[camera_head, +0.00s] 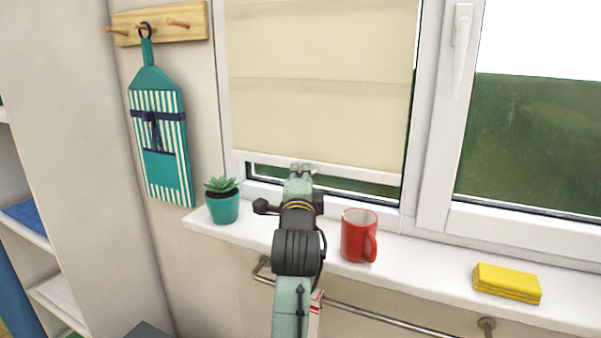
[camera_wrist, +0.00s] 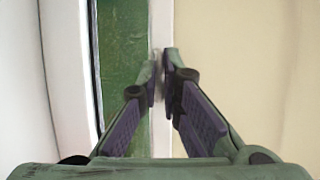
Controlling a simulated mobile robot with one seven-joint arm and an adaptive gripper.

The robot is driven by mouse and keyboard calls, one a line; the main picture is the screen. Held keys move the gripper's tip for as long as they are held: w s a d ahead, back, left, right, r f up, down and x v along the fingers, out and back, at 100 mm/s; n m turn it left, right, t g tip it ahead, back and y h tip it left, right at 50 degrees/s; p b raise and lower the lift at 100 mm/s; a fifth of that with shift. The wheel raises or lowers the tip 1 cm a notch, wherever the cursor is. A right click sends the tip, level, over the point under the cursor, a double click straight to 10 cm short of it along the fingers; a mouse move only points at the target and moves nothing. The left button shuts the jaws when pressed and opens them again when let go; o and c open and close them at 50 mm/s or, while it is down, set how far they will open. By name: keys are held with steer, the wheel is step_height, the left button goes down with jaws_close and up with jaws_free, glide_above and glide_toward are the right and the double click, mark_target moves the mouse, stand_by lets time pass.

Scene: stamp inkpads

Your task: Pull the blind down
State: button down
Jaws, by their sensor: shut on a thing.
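The cream blind (camera_head: 320,110) hangs over the left window pane, down to near the bottom of the frame. Its white bottom bar (camera_head: 360,175) runs across its lower edge, with a narrow strip of dark green glass below. My gripper (camera_head: 301,169) reaches up from below to the middle of this bar. In the wrist view the blind (camera_wrist: 250,70) fills the right side and the white bar (camera_wrist: 162,22) runs upright in the middle. My fingertips (camera_wrist: 162,62) are close together on the bar. The exact contact is small and partly hidden by the fingers.
On the white sill (camera_head: 420,262) a potted succulent (camera_head: 223,207) stands left of my arm and a red mug (camera_head: 357,237) close on its right. A yellow sponge (camera_head: 507,283) lies farther right. A metal rail (camera_head: 390,321) runs below.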

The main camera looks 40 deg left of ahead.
step_height(320, 180, down, 5)
steer(key=shift+r+b, duration=0.1)
steer(key=shift+b, duration=1.15)
steer(key=shift+r, duration=0.1)
steer(key=c, duration=1.8)
jaws_free()
steer(key=v, duration=1.2)
